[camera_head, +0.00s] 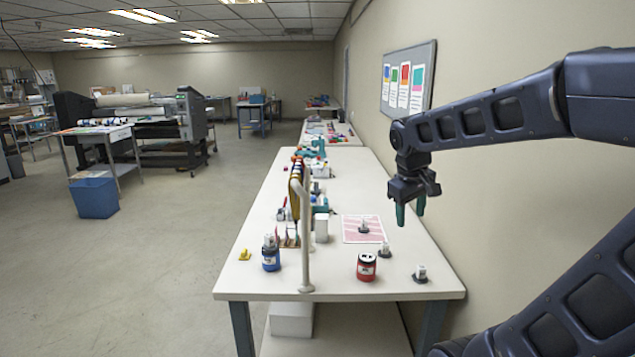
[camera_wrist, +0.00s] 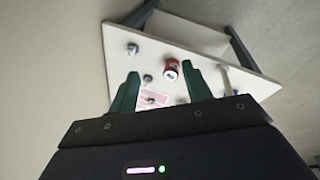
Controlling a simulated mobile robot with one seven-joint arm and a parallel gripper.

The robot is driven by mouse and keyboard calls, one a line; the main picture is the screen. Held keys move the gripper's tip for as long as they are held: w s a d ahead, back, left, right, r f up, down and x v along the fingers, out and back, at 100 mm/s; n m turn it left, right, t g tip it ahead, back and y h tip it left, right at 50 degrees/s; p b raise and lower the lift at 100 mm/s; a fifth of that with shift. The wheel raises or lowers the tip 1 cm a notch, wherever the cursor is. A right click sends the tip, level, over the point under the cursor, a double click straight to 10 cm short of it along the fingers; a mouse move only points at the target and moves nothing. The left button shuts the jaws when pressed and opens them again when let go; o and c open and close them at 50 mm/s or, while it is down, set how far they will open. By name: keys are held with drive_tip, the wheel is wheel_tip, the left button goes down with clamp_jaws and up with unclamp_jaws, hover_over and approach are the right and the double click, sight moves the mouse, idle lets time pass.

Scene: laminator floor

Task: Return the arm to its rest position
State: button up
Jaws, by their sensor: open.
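My gripper (camera_head: 410,211) hangs from my dark arm above the right side of a long white table (camera_head: 250,262) in the head view. Its two green fingers point down and are apart, with nothing between them. In the wrist view my gripper (camera_wrist: 162,95) is also open and empty, with the table top (camera_wrist: 205,38) and its small objects beyond the fingertips. My arm is stretched out from the right edge of the head view.
On the table stand a red jar (camera_head: 366,267), a blue jar (camera_head: 271,256), a pink-patterned sheet (camera_head: 364,229), a white post (camera_head: 305,240) and several small grey-and-white items. The wall (camera_head: 480,200) with a pinboard (camera_head: 408,77) runs along the right. Open floor lies left.

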drive_tip(key=s+d+f+m+t+y, duration=0.1)
drive_tip(key=s+d+m+t, duration=0.1)
drive_tip(key=s+d+m, duration=0.3)
drive_tip(key=shift+s+m+y, duration=0.3)
drive_tip(key=shift+s, duration=0.5)
